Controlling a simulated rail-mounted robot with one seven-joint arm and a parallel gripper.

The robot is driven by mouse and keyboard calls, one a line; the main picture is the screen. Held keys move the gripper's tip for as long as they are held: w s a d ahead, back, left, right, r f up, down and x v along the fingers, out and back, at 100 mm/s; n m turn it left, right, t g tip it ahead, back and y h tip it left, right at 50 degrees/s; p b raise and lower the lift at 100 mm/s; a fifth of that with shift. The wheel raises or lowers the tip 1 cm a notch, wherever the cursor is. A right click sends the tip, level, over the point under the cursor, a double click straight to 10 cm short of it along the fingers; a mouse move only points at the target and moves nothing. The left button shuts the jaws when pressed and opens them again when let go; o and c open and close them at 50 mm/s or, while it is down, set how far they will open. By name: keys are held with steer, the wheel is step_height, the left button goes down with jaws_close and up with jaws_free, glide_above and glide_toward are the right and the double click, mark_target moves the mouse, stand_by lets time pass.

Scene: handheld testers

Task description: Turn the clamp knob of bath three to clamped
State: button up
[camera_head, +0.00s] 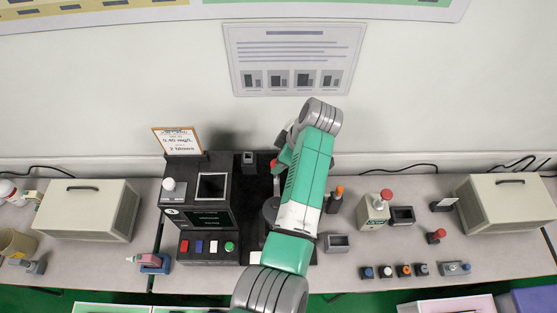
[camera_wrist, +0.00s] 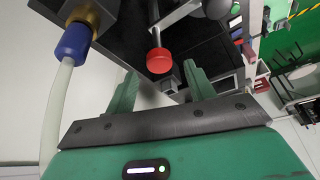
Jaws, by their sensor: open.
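A red round knob (camera_wrist: 160,61) on a thin metal stem shows in the wrist view, just beyond and between my fingertips. I take it to be the clamp knob; no marking for bath three or clamped is readable. My gripper (camera_wrist: 160,72) is open, with one green finger on each side of the view and nothing visibly held. Contact with the knob cannot be told. In the head view my gripper (camera_head: 284,156) is mostly hidden by my arm, at the back of the bench by a small red part (camera_head: 273,163).
A blue fitting (camera_wrist: 75,42) with a brass part and pale tube lies close left of my gripper in the wrist view. A black tester (camera_head: 205,218) with coloured buttons stands left of my arm. Small devices (camera_head: 404,270) line the front right. Beige cases (camera_head: 85,210) (camera_head: 508,207) flank the bench.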

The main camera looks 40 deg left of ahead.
steer(key=v, duration=0.5)
stand_by(0.4)
